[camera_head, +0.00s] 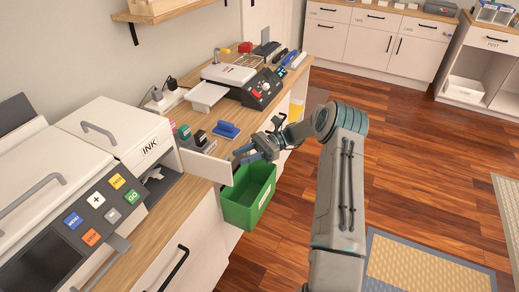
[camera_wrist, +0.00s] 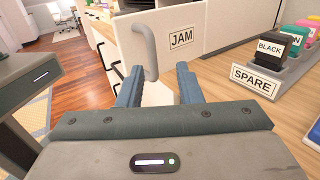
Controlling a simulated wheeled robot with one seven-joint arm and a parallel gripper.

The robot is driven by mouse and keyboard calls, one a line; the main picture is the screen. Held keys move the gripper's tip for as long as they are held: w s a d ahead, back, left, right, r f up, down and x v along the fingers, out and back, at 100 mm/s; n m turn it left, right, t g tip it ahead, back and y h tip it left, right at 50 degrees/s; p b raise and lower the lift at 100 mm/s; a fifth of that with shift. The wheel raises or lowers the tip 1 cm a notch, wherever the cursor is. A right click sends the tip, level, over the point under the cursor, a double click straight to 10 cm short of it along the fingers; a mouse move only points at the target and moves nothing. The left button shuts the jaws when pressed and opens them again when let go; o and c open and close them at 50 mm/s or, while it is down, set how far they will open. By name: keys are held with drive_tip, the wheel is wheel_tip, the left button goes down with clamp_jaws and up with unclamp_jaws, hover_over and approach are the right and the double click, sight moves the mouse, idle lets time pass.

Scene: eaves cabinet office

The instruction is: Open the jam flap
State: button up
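The jam flap is a white panel marked JAM (camera_wrist: 205,35) with a grey bar handle (camera_wrist: 148,45) in the wrist view. In the head view the white flap panel (camera_head: 206,166) stands out from the side of the printer (camera_head: 118,128), beside a dark opening (camera_head: 158,180), so it looks swung open. My gripper (camera_head: 246,153) is near the panel's outer end in the head view. In the wrist view my gripper (camera_wrist: 159,72) has its two blue fingers apart, with the handle's lower end showing between them. I cannot tell whether they touch it.
A green bin (camera_head: 248,198) is below the gripper at the counter's edge. A spare cartridge stand (camera_wrist: 255,80) with several cartridges sits on the wooden counter (camera_wrist: 245,125) close to the flap. A blue object (camera_head: 226,130) lies nearby. The wooden floor (camera_head: 420,175) at right is open.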

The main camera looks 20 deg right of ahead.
drive_tip(key=v, duration=0.8)
drive_tip(key=shift+d+b, duration=0.25)
drive_tip(key=shift+b, duration=0.15)
drive_tip(key=shift+w, duration=0.15)
drive_tip(key=s+a+r+n+h+p, duration=0.2)
drive_tip(key=s+a+r+n+h, duration=0.1)
drive_tip(key=s+a+r+h, duration=0.3)
drive_tip(key=s+a+r+n+h+p, duration=0.1)
drive_tip(key=s+a+r+n+h, duration=0.2)
drive_tip(key=r, duration=0.4)
drive_tip(key=s+r+n+t+h+p, duration=0.2)
drive_tip(key=s+r+n+t+h, duration=0.1)
drive_tip(key=s, duration=0.8)
drive_tip(key=s+d+r+n+t+h+p, duration=0.1)
drive_tip(key=s+r+n+t+h, duration=0.3)
drive_tip(key=s, duration=0.7)
drive_tip(key=shift+s+r+n+h+p, duration=0.25)
drive_tip(key=shift+r+n+h+p, duration=0.4)
drive_tip(key=shift+n, duration=0.25)
drive_tip(key=shift+d+f, duration=0.1)
drive_tip(key=shift+d, duration=0.1)
